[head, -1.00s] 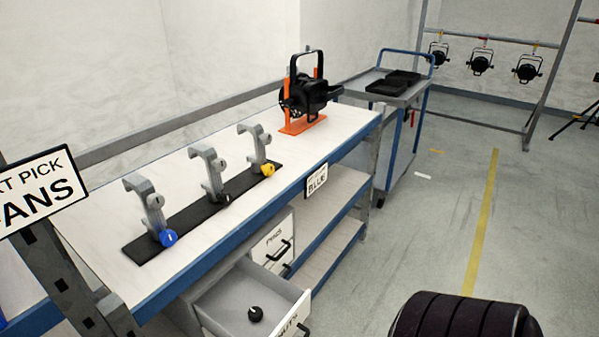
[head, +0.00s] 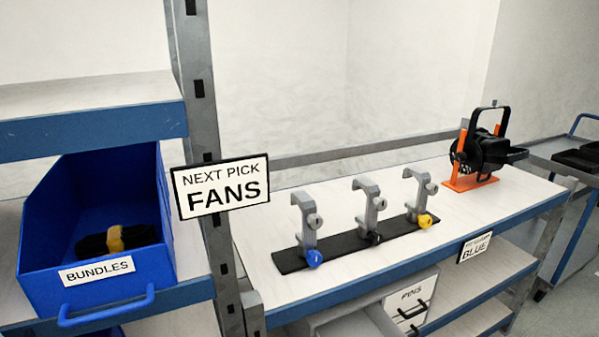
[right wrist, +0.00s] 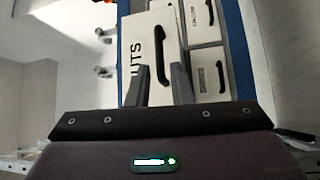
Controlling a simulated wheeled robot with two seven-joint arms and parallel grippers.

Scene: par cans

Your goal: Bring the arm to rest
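My right gripper (right wrist: 158,68) shows in the right wrist view with its two fingers apart. The black handle of the NUTS drawer (right wrist: 143,22) lies between the fingertips in the picture; I cannot tell whether they touch it. In the head view the pulled-out drawer (head: 350,325) shows only in part at the bottom edge, under the bench (head: 255,235). Neither gripper shows in the head view, and my left gripper is in no view.
A blue bin (head: 45,225) marked BUNDLES holds a dark bundle (head: 118,240) on the left shelf. A grey post (head: 192,90) carries the FANS sign (head: 222,186). Several clamps stand on a black strip (head: 290,262); a black lamp (head: 484,150) sits on an orange stand (head: 463,180).

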